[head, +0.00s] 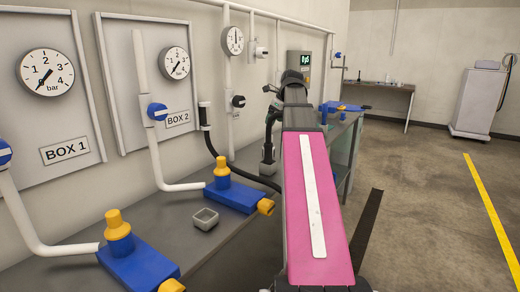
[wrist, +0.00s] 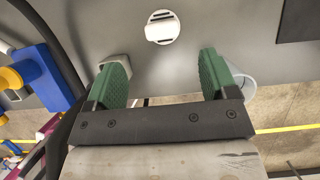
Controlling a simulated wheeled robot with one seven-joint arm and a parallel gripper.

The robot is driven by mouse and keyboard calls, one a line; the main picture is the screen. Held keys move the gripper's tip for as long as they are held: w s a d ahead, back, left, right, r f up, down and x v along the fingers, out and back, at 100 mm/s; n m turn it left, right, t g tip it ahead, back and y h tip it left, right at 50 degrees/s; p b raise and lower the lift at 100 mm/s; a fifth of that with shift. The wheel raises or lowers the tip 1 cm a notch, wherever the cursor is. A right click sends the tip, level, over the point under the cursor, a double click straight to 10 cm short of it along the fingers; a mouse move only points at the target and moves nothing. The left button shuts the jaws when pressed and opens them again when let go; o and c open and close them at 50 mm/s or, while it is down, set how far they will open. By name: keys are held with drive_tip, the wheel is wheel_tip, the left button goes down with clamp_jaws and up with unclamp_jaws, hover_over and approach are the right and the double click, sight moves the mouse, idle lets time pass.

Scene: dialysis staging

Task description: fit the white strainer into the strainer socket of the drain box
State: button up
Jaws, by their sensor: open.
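My gripper (wrist: 168,75) is open in the wrist view, with its two green fingers wide apart and nothing held between them. A round white piece with dark slots and a raised tab, which looks like the white strainer (wrist: 160,27), lies on the grey bench top past the fingertips, roughly centred between them. In the head view my arm hides that part of the bench. A blue box with yellow fittings (head: 232,195) stands below the BOX 2 panel, and another (head: 135,262) stands nearer, below BOX 1. I cannot make out a strainer socket on either.
A small grey open tray (head: 205,219) sits on the bench (head: 180,206). A pale tray edge shows behind my left finger, and a whitish cup (wrist: 244,83) behind my right finger. A black hose (head: 225,165) and white pipes run along the wall.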

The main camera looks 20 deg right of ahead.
drive_tip(key=shift+x, duration=5.35)
drive_tip(key=shift+d, duration=0.1)
drive_tip(key=c, duration=1.1)
drive_tip(key=shift+r, duration=8.45)
hover_over(269, 136)
drive_tip(key=w, duration=0.1)
wheel_tip(269, 136, down, 7)
drive_tip(key=shift+w+r, duration=0.1)
